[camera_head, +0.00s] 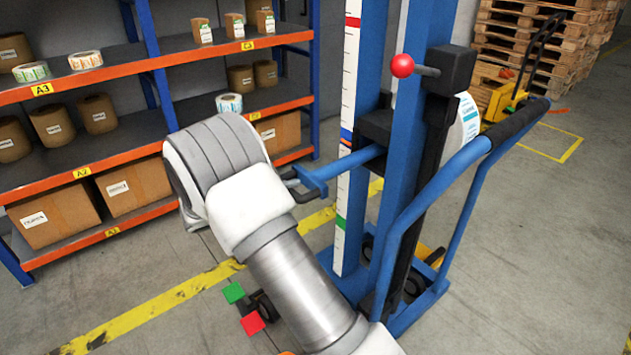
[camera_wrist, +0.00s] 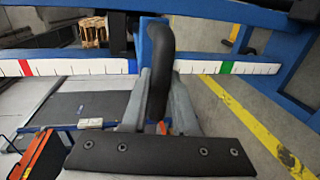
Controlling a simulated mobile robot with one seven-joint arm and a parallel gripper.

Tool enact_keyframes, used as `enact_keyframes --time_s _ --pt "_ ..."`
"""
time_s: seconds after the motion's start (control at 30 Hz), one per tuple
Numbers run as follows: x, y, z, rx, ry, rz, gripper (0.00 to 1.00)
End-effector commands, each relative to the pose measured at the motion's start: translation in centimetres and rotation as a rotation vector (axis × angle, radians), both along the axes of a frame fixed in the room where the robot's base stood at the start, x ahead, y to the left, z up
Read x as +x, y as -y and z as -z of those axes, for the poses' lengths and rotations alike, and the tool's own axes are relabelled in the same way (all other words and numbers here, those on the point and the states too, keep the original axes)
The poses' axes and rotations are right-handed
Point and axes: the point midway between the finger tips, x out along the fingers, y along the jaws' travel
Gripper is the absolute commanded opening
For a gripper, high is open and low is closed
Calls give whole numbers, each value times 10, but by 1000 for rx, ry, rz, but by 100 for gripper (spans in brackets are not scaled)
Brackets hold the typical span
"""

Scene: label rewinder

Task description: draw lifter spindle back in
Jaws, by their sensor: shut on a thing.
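The lifter has a blue mast (camera_head: 402,150) with a black carriage (camera_head: 376,128) and a white scale strip (camera_head: 350,110), which also crosses the wrist view (camera_wrist: 85,67). A blue bar (camera_head: 345,170) reaches from the carriage toward my gripper (camera_head: 292,183). In the wrist view my gripper (camera_wrist: 160,95) is shut on a black handle (camera_wrist: 158,50), with a grey finger on each side. A white label roll (camera_head: 466,122) shows behind the mast. The spindle itself is hidden or cannot be told apart there. My wrist hides much of the gripper in the head view.
A red knob (camera_head: 402,66) sticks out from a black block on the mast. The lifter's blue push handle (camera_head: 440,180) stands at the right. An orange-edged shelf (camera_head: 120,65) holds rolls and boxes at the left.

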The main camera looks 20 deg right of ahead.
Motion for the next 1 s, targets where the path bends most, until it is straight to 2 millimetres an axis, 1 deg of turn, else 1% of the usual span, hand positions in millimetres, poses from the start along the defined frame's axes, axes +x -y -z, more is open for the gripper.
enact_keyframes --time_s 0.03,0.1,0.2,0.37,0.5,0.6,0.9,0.93,1.0 --pt "-5 -17 1 1 -1 -7 0" --pt "-12 -33 1 1 -1 -7 0" --pt "-20 -52 1 1 -1 -5 0" --pt "-30 -73 1 0 -2 -3 0" --pt "-33 -82 0 0 -1 -2 0" --pt "-35 -86 0 1 -1 -2 0" --pt "-35 -88 1 2 -2 -4 0" --pt "-35 -88 1 3 -3 -4 29" --pt "-35 -88 1 4 -2 -4 42"
